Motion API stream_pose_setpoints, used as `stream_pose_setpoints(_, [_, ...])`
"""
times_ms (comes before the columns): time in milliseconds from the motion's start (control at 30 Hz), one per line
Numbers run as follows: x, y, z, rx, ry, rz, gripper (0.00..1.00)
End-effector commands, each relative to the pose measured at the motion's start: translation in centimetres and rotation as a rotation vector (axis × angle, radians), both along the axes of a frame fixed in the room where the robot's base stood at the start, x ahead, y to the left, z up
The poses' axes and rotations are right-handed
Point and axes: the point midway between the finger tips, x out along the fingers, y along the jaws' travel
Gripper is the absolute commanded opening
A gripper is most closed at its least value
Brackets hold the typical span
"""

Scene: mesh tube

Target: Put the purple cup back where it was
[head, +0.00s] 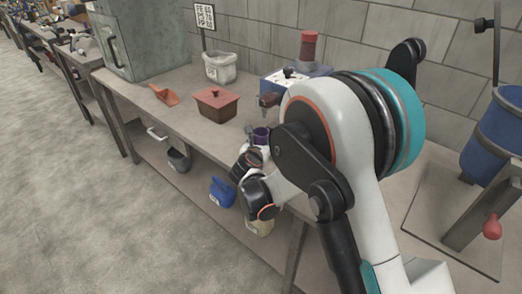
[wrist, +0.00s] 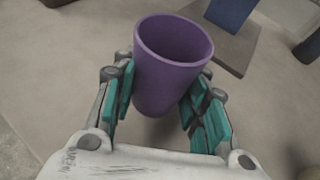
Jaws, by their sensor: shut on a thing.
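The purple cup (wrist: 165,80) stands between the teal-padded fingers of my gripper (wrist: 160,95) in the wrist view, with its open rim toward the camera. The fingers press on its two sides, so my gripper is shut on the cup. In the head view the cup (head: 261,136) shows small by my wrist, near the front edge of the workbench (head: 190,115). Most of my gripper is hidden there by my arm. I cannot tell whether the cup's base touches the bench top.
On the bench are a reddish-brown lidded box (head: 216,105), an orange scoop (head: 164,95), a pale bin (head: 219,68) and a blue-and-white machine (head: 290,82). A grey cabinet (head: 145,40) stands at the far left. A blue container (head: 222,191) sits on the lower shelf.

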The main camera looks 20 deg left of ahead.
Motion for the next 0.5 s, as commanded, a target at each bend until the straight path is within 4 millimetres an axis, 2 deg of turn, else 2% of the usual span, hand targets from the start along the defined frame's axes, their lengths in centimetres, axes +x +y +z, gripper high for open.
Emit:
stream_pose_setpoints(67, [-0.02, 0.01, -0.93, 0.0, 0.0, 0.0, 0.15])
stream_pose_setpoints(400, [-0.03, 0.01, -0.97, 0.0, 0.0, 0.0, 0.15])
stream_pose_setpoints(433, [-0.02, 0.01, -0.99, 0.0, 0.0, 0.0, 0.42])
stream_pose_setpoints(500, [-0.03, 0.0, -0.96, 0.0, 0.0, 0.0, 0.58])
